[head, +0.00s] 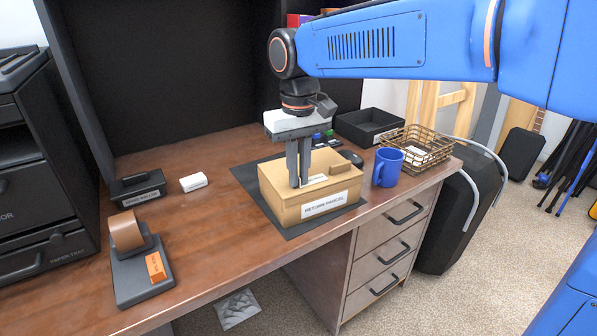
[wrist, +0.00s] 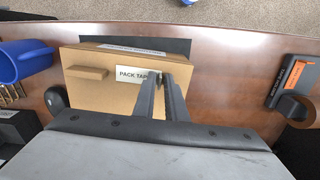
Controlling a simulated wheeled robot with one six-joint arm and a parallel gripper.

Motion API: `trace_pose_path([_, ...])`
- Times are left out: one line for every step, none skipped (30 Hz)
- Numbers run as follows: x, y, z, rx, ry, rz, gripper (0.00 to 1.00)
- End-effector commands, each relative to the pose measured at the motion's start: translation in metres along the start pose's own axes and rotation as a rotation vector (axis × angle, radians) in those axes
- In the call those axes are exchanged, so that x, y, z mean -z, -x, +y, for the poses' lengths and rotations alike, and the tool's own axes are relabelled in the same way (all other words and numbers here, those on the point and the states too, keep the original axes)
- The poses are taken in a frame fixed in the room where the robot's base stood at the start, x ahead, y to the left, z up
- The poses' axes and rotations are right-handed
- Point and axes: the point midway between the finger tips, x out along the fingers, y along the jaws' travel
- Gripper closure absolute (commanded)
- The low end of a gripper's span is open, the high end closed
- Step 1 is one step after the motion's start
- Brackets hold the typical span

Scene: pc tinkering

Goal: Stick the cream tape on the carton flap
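The tan carton (head: 283,208) stands on a dark mat on the desk, with a return-parcel label on its front. It also shows in the wrist view (wrist: 95,93). A pale strip marked PACK TAPE (wrist: 137,76) shows at the carton's top; it seems to be the cream tape, and part of it shows in the head view (head: 314,180). My gripper (head: 298,186) points down over the carton top. Its two fingers are close together, with their tips (wrist: 165,76) at the strip's right end. I cannot tell whether they pinch it.
A tape dispenser (head: 143,267) stands at the desk's front left. A blue mug (head: 387,168) is close right of the carton, with a wire basket (head: 428,155) and black tray (head: 368,125) behind. A small raised tan block (head: 342,168) is on the carton top.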

Motion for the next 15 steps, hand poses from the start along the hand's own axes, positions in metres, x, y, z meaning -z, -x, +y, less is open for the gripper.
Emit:
trace_pose_path([0.0, 0.0, 0.0, 0.0, 0.0, 0.0, 0.76])
trace_pose_path([0.0, 0.0, 0.0, -0.001, 0.0, 0.0, 0.76])
trace_pose_path([0.0, 0.0, 0.0, -0.001, 0.0, 0.0, 0.76])
trace_pose_path([0.0, 0.0, 0.0, -0.001, 0.0, 0.0, 0.76])
trace_pose_path([0.0, 0.0, 0.0, 0.0, 0.0, 0.0, 0.76])
trace_pose_path([0.0, 0.0, 0.0, 0.0, 0.0, 0.0, 0.76])
trace_pose_path([0.0, 0.0, 0.0, 0.0, 0.0, 0.0, 0.76])
trace_pose_path([0.0, 0.0, 0.0, 0.0, 0.0, 0.0, 0.76])
trace_pose_path([0.0, 0.001, 0.0, 0.0, 0.0, 0.001, 0.76])
trace_pose_path([0.0, 0.002, 0.0, 0.0, 0.0, 0.001, 0.76])
trace_pose_path([0.0, 0.003, 0.0, 0.0, 0.0, 0.001, 0.76])
trace_pose_path([0.0, 0.006, 0.0, 0.0, 0.0, 0.002, 0.76])
trace_pose_path([0.001, 0.008, 0.0, 0.0, 0.0, 0.002, 0.76])
trace_pose_path([0.001, 0.012, 0.0, 0.0, 0.0, 0.002, 0.76])
trace_pose_path([0.001, 0.017, 0.0, 0.0, 0.0, 0.003, 0.76])
